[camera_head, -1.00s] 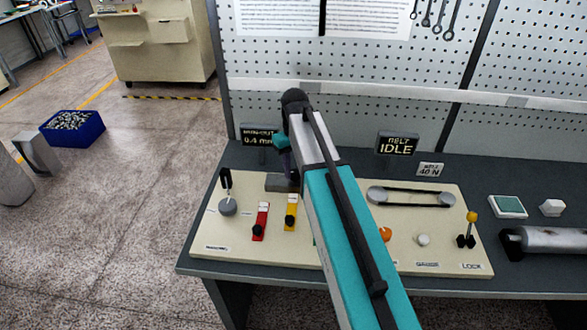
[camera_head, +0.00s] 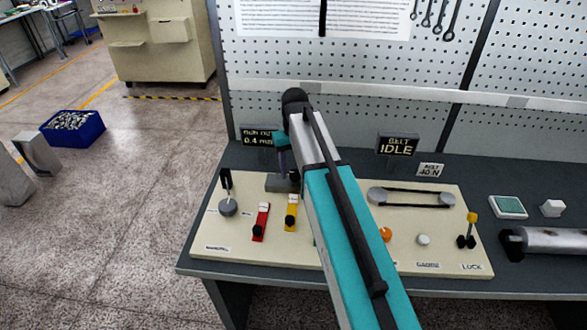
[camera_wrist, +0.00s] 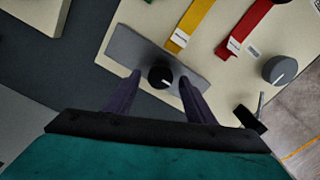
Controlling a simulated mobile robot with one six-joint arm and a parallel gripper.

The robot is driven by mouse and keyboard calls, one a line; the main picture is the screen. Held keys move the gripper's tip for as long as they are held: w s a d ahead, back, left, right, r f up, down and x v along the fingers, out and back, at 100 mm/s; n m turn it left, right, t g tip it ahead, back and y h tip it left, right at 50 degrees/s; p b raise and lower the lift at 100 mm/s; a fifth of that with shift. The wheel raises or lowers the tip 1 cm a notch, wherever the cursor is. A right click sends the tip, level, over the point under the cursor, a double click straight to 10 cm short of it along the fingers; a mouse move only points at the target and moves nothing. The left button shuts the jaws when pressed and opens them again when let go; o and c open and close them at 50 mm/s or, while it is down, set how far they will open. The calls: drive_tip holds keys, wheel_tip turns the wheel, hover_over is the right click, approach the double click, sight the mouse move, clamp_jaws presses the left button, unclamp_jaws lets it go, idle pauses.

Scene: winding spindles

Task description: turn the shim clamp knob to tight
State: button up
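In the wrist view a black round knob (camera_wrist: 160,77) with a pale pointer mark sits on a grey block (camera_wrist: 125,50); no label on it is readable. My gripper (camera_wrist: 160,79) is open, with one dark finger on each side of the knob and a gap on both sides. Whether the fingertips are level with the knob or above it is unclear. In the head view my gripper (camera_head: 287,163) points down at the grey block (camera_head: 275,183) at the back of the cream panel. My arm hides the knob and part of the panel there.
The panel (camera_head: 335,255) also carries a grey dial (camera_head: 228,208), a red lever (camera_head: 261,222), a yellow lever (camera_head: 291,213), a belt on two pulleys (camera_head: 410,198) and a yellow-topped lock lever (camera_head: 472,218). Display signs (camera_head: 397,145) stand behind. A pegboard (camera_head: 350,75) closes the back.

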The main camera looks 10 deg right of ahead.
sight(294, 172)
drive_tip(key=shift+s, duration=0.1)
drive_tip(key=shift+r+p, duration=0.4)
drive_tip(key=shift+r, duration=0.1)
wheel_tip(294, 172, up, 13)
drive_tip(key=p, duration=0.7)
drive_tip(key=shift+f, duration=0.15)
idle(0.4)
